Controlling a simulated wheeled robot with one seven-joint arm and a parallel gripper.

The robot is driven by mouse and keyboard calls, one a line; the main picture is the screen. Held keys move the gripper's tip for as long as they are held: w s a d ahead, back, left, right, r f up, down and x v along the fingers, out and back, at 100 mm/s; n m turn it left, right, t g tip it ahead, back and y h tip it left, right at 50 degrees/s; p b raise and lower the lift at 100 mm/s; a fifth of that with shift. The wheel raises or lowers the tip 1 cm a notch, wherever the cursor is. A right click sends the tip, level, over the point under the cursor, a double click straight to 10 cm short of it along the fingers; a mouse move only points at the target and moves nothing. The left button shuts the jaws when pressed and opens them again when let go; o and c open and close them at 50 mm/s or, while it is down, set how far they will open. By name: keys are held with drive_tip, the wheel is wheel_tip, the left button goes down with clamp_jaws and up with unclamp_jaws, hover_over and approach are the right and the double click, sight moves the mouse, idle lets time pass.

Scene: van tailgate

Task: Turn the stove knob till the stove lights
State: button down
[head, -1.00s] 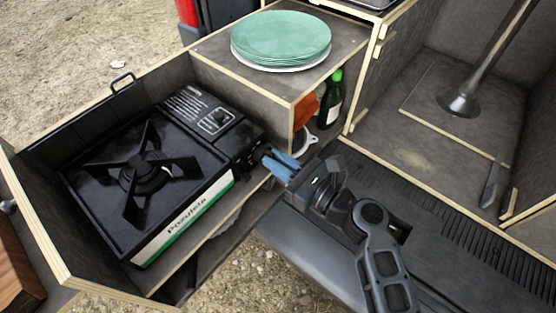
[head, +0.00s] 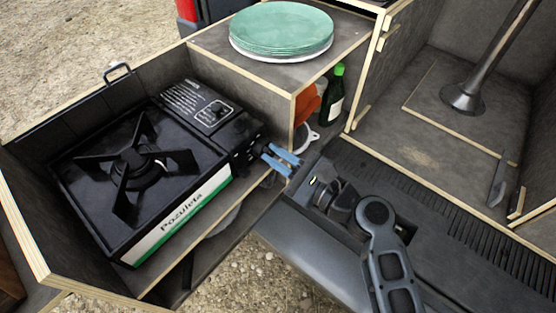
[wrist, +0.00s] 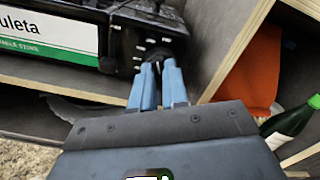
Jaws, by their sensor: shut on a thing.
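The black camping stove (head: 145,175) with a white and green front label sits in the wooden drawer at the left of the head view. Its burner (head: 138,170) shows no visible flame. The stove knob (wrist: 157,57) is on the stove's end face, mostly hidden between my fingers in the wrist view. My gripper (head: 268,153) reaches in from the right and its blue fingers are shut on the knob. In the wrist view my gripper (wrist: 158,72) shows its two fingertips around the dark knob, with small white marks beside it.
A stack of green plates (head: 281,32) stands on the box behind the stove. Below it a green bottle (head: 331,97) and an orange item (head: 306,104) stand in an open compartment near my gripper. Plywood drawer walls (head: 22,225) surround the stove.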

drive_tip(key=n+b, duration=0.2)
drive_tip(key=n, duration=0.1)
drive_tip(key=n+b, duration=0.1)
drive_tip(key=shift+f+n, duration=0.25)
drive_tip(key=shift+n, duration=0.05)
drive_tip(key=shift+f+n+b, duration=0.1)
drive_tip(key=shift+n+b, duration=6.35)
drive_tip(key=shift+n, duration=0.75)
drive_tip(key=c, duration=1.1)
unclamp_jaws()
drive_tip(key=shift+c, duration=0.2)
drive_tip(key=shift+s, duration=0.1)
drive_tip(key=v, duration=0.7)
drive_tip(key=shift+s+d, duration=0.2)
drive_tip(key=shift+d, duration=0.1)
